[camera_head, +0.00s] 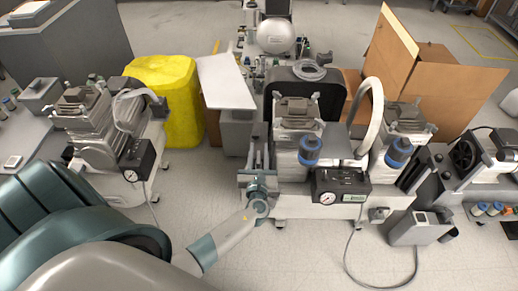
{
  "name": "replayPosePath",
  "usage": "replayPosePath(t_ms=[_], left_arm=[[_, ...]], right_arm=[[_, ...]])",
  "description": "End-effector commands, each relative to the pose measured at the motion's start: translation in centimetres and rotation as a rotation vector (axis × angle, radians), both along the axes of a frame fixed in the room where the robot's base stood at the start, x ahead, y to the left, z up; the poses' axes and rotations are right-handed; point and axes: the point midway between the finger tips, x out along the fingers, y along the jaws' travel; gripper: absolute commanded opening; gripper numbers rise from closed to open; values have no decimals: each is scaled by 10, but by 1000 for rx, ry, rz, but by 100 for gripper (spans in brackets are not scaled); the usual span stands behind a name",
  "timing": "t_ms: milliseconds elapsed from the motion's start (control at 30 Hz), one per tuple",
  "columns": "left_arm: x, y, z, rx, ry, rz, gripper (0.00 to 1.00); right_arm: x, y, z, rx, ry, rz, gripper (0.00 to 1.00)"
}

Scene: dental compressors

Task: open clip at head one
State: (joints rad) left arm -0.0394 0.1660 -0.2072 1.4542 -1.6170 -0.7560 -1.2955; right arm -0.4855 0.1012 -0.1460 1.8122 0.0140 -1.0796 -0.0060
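The middle compressor (318,188) stands on the floor with two grey finned heads, a left head (297,122) and a right head (407,125). Blue-capped cylinders sit in front of the heads, and a black box with a round gauge (328,198) is on its front. My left gripper (259,148) points away from me, close beside the left head on its left side. Its fingers are small and partly blend with the grey machine, so their gap is unclear. My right gripper is not in view.
Another compressor (98,135) stands at left, by a yellow container (172,92). A cardboard box (388,55) is behind at right. More equipment (482,160) stands at far right. A grey cable (348,262) lies on the floor in front, where there is free room.

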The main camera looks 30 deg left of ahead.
Motion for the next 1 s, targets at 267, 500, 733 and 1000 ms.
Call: replayPosePath(t_ms=[267,500,733,1000], left_arm=[[8,5,0,-1,-1,0,29],[8,5,0,-1,-1,0,17],[7,5,0,0,0,0,0],[7,5,0,-1,0,30,0]], right_arm=[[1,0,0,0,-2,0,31],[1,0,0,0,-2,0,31],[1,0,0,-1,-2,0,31],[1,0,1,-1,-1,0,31]])
